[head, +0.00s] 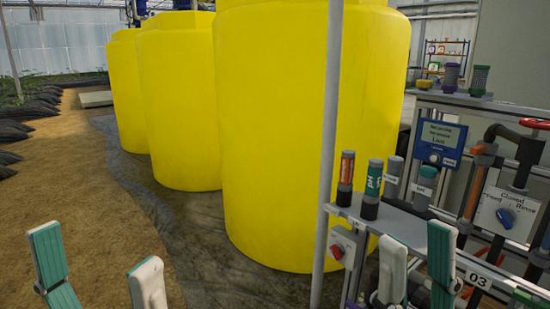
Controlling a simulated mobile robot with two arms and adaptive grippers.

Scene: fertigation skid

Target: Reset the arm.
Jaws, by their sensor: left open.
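My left gripper (97,248) is at the lower left of the head view. Its two white and teal fingers stand wide apart with nothing between them, above the brown ground. My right gripper (414,235) is at the lower right, in front of the skid in the picture. Its fingers stand apart with a gap between them, and I see nothing held there. The arms behind both grippers are mostly below the picture's edge.
Several large yellow tanks (290,130) fill the middle. A thin grey post (331,130) stands before the nearest one. At right is the skid with two pH probes (372,188), a blue display (440,142), a blue valve knob (505,217) and a red handwheel (535,124). The left ground is open.

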